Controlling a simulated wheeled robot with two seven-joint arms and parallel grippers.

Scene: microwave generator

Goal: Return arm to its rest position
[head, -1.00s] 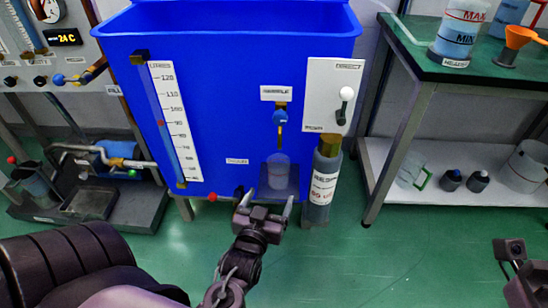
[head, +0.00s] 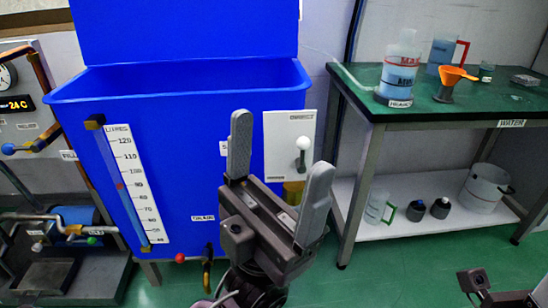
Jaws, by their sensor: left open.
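My left gripper (head: 276,172) is in the middle of the head view, raised in front of the blue tank (head: 190,165). Its two grey fingers point up and stand wide apart, with nothing between them. It hides part of the tank's front, including the sample tap area, and whatever stands below the white panel. At the lower right edge a small part of my right arm (head: 490,290) shows; its fingers are not visible.
The tank has a litre scale (head: 131,180) and a white panel with a lever (head: 289,138). At right stands a green-topped bench (head: 450,108) with a bottle (head: 399,72), an orange funnel (head: 452,76) and a lower shelf (head: 400,222). Green floor (head: 400,270) is free.

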